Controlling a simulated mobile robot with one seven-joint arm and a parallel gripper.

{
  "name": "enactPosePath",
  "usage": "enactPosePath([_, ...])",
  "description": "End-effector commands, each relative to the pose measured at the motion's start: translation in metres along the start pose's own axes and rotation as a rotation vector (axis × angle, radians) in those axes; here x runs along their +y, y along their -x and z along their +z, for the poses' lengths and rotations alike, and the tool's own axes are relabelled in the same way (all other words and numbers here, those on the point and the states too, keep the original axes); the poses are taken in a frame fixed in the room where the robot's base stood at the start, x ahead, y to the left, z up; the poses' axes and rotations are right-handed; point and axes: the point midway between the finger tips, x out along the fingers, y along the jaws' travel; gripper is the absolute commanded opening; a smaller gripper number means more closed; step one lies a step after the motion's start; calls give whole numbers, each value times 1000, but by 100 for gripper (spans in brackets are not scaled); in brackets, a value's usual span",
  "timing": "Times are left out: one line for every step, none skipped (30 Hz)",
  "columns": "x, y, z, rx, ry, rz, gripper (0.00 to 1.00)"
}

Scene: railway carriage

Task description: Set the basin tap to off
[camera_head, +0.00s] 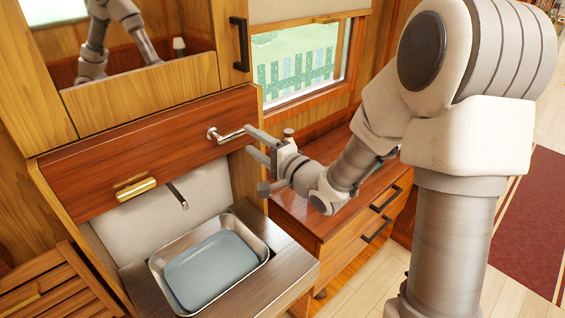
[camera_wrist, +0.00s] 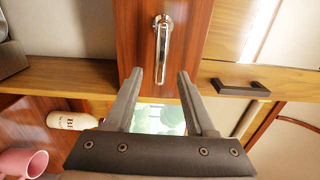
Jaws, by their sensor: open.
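The tap lever (camera_head: 228,134) is a chrome handle on the red wood panel above the basin. It sticks out sideways to the right from its round mount. In the wrist view the lever (camera_wrist: 162,45) hangs from its mount toward my fingers. The spout (camera_head: 178,196) juts from the pale wall below the panel, and no stream shows under it. The steel basin (camera_head: 262,262) holds a blue-grey surface. My gripper (camera_head: 248,140) is open at the lever's free end. In the wrist view that end appears between my fingertips (camera_wrist: 159,74); I cannot tell whether they touch.
A brass handle (camera_head: 136,189) sits on the same panel, left of the spout. A black cabinet handle (camera_head: 239,44) is above my gripper. A white bottle (camera_wrist: 72,121) and a pink mug (camera_wrist: 22,162) are close by my fingers' side. A drawer unit (camera_head: 330,235) stands below my arm.

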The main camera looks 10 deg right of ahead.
Motion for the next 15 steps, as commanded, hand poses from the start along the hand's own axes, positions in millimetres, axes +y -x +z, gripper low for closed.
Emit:
enactPosePath([1, 14, -2, 5, 1, 1, 55])
enactPosePath([1, 22, -1, 4, 1, 1, 55])
enactPosePath([1, 32, -1, 5, 0, 1, 55])
enactPosePath([1, 39, -2, 5, 1, 1, 55])
enactPosePath([1, 47, -2, 6, 1, 1, 55])
enactPosePath([1, 57, -1, 5, 1, 1, 55])
enactPosePath([1, 64, -1, 6, 0, 1, 55])
enactPosePath([1, 72, -1, 5, 0, 1, 55])
enactPosePath([1, 82, -2, 6, 0, 1, 55])
enactPosePath([1, 89, -1, 6, -1, 1, 55])
enactPosePath([4, 90, 0, 0, 2, -2, 55])
enactPosePath([5, 89, -1, -3, 3, -5, 55])
enactPosePath([5, 90, -1, -4, 3, -5, 55])
enactPosePath([5, 90, -1, -5, 2, -6, 55])
enactPosePath([5, 92, -1, -7, 2, -6, 55])
